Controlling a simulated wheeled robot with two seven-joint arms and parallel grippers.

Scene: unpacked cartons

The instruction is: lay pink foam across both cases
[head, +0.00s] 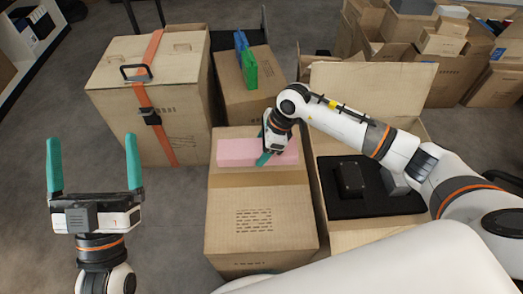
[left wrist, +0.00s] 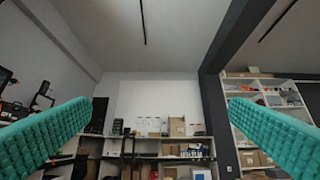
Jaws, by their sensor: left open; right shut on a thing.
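The pink foam (head: 236,152) is a flat block lying on, or just above, the far end of the closed carton (head: 262,230) in the middle. My right gripper (head: 264,159) reaches down onto it and is shut on it; the fingers hide part of it. A dark case (head: 350,178) sits on black foam inside the open carton to the right. A grey case (head: 394,180) is beside it, partly hidden by my right arm. My left gripper (head: 95,165) is open and empty, raised at the left with fingers up. Its fingers frame the left wrist view.
The open carton's flap (head: 372,90) stands up behind the black foam (head: 375,206). A large strapped carton (head: 120,110) stands at the back left. A carton (head: 240,90) with green and blue items (head: 249,68) is behind the middle. Many cartons are stacked at the back right.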

